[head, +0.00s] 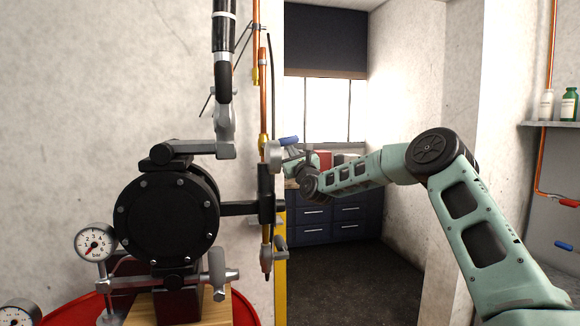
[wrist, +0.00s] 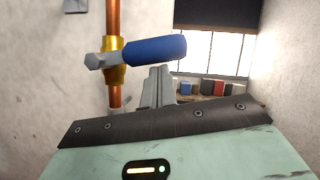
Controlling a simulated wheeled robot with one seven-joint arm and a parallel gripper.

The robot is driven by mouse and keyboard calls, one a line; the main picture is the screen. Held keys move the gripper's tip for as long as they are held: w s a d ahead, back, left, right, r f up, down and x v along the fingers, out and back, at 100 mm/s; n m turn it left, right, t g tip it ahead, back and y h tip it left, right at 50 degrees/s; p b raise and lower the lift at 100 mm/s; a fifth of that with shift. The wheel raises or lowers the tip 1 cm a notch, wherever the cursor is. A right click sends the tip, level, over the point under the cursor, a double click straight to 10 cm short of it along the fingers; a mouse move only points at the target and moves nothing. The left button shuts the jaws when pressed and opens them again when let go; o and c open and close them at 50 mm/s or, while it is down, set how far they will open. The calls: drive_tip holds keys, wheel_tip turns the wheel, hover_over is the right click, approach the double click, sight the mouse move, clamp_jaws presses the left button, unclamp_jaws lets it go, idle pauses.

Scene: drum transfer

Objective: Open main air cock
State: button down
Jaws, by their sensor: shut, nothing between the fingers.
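The main air cock has a blue lever handle (wrist: 155,50) and a brass body (wrist: 113,60) on a vertical copper pipe. In the wrist view the handle points right, roughly crosswise to the pipe and tilted slightly up. My gripper (wrist: 158,76) is shut and empty, its fingers just below the blue handle. I cannot tell whether they touch it. In the head view the blue handle (head: 289,140) shows small beside the pipe, with my gripper (head: 288,158) close under it. The valve body is partly hidden there by grey pump parts.
A black pump (head: 168,218) stands at left above a red drum (head: 60,308), with a pressure gauge (head: 95,243) beside it. Blue drawers (head: 345,215) stand under the window. A shelf (head: 548,124) with bottles is at right. The floor between is clear.

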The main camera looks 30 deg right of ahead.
drive_tip(key=a+r+n+g+y+p, duration=0.2)
drive_tip(key=r+n+y+p, duration=0.1)
drive_tip(key=n, duration=0.6)
drive_tip(key=w+a+r+n+g+y+p, duration=0.1)
drive_tip(key=a+r+n+g+y+p, duration=0.1)
drive_tip(key=r+n+p, duration=0.4)
drive_tip(key=shift+w+a+r+n+g+y, duration=0.15)
drive_tip(key=shift+a+r+n+g+y, duration=0.45)
drive_tip(key=shift+n, duration=1.2)
drive_tip(key=shift+d+f, duration=0.2)
drive_tip(key=shift+d, duration=0.1)
